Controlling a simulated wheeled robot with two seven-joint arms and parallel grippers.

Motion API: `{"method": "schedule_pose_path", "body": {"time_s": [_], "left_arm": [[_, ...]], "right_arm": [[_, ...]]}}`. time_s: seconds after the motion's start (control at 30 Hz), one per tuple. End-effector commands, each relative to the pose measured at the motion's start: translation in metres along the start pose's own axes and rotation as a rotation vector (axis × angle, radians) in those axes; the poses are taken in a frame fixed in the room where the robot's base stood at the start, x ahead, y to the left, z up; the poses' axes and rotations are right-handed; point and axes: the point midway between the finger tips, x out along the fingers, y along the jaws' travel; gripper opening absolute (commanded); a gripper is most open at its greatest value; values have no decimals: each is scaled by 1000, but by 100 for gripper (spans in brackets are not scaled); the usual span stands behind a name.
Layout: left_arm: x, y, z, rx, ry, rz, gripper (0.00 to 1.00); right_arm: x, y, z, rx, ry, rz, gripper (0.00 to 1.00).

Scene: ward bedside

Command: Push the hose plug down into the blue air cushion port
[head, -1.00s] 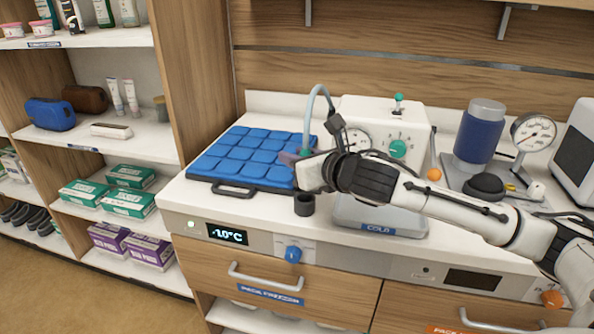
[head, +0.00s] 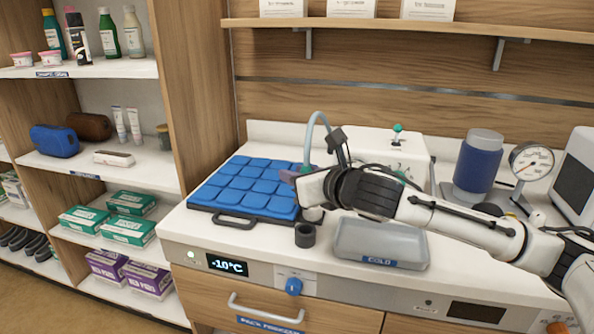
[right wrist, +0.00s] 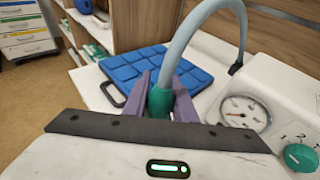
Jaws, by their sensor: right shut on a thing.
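The blue air cushion (head: 240,188), a pad of square cells on a dark base, lies flat on the counter. My right gripper (head: 289,175) is over its right side in the head view. Its purple fingers are shut on the teal hose plug (right wrist: 160,100), which points down. The pale blue hose (head: 311,131) arches up from the plug and back toward the white pump box; it also shows in the right wrist view (right wrist: 181,42). The cushion port cannot be made out; my gripper and wrist hide that area. I cannot tell the plug's height above the cushion. My left gripper is out of view.
A dark cup (head: 305,235) and a grey tray (head: 370,248) marked COLD stand at the counter's front. The white pump box with a gauge (right wrist: 243,112) and teal knob is behind my arm. A blue cylinder (head: 478,163) and dial (head: 532,161) stand right.

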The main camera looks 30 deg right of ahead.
Motion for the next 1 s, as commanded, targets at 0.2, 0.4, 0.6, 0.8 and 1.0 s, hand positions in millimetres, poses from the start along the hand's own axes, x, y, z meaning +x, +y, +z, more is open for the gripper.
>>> {"method": "schedule_pose_path", "body": {"time_s": [0.2,0.4,0.6,0.8,1.0], "left_arm": [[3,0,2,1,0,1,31],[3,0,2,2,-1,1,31],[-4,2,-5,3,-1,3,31],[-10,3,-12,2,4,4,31],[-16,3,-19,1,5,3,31]], "right_arm": [[4,0,-13,-1,-1,0,3],[5,0,-17,0,-1,0,3],[13,-8,-12,0,-1,-2,3],[23,-18,-9,0,-1,-1,3],[33,-27,-6,0,-1,-2,3]]}}
